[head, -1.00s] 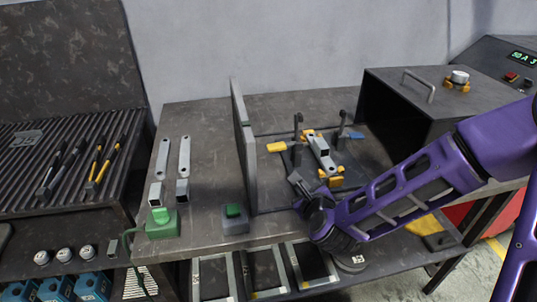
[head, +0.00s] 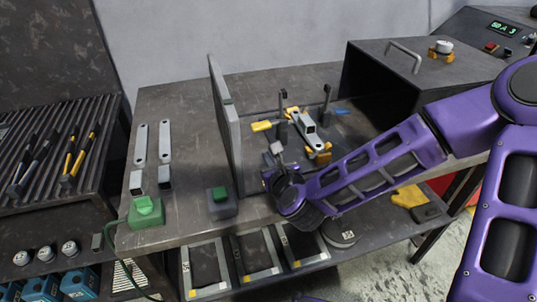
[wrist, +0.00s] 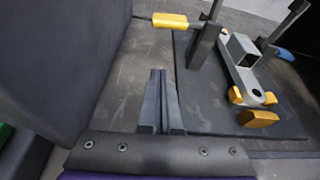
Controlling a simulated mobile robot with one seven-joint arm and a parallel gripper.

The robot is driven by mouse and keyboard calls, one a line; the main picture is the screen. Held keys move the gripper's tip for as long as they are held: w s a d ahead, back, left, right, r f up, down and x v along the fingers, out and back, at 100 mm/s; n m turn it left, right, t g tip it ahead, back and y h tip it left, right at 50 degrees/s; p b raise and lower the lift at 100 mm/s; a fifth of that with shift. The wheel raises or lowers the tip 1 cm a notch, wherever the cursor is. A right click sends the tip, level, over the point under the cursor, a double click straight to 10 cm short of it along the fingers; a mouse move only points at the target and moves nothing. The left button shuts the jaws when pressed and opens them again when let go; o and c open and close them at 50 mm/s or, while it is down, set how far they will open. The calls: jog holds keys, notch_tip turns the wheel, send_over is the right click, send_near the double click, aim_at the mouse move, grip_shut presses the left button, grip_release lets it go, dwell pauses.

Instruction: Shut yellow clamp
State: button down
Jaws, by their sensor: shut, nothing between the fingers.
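The yellow clamp stands on the left of the dark fixture plate; its yellow handle (head: 261,126) sticks out level to the left and its dark arm (head: 283,98) stands upright. In the wrist view the yellow handle (wrist: 170,20) is at top centre, beside its dark post (wrist: 203,45). A grey galvanized bracket (head: 309,131) lies on the fixture, right of this clamp; it also shows in the wrist view (wrist: 243,58). My gripper (head: 273,154) is shut and empty, in front of the yellow handle and apart from it. Its fingertips (wrist: 158,74) point toward the handle.
A second clamp with a blue handle (head: 342,111) stands right of the bracket. A tall grey panel (head: 225,130) rises close left of my gripper. A dark box (head: 390,90) stands at right. A green button (head: 220,194) and two flat brackets (head: 141,146) are left.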

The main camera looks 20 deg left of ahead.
aim_at(262, 148)
jog(key=b+x, duration=0.1)
jog(key=x, duration=0.6)
jog(key=shift+w+a+f, duration=0.15)
jog(key=shift+w, duration=0.05)
notch_tip(262, 148, up, 3)
jog(key=shift+p, duration=0.45)
jog(key=shift+s+a+r, duration=0.1)
jog(key=shift+r, duration=0.5)
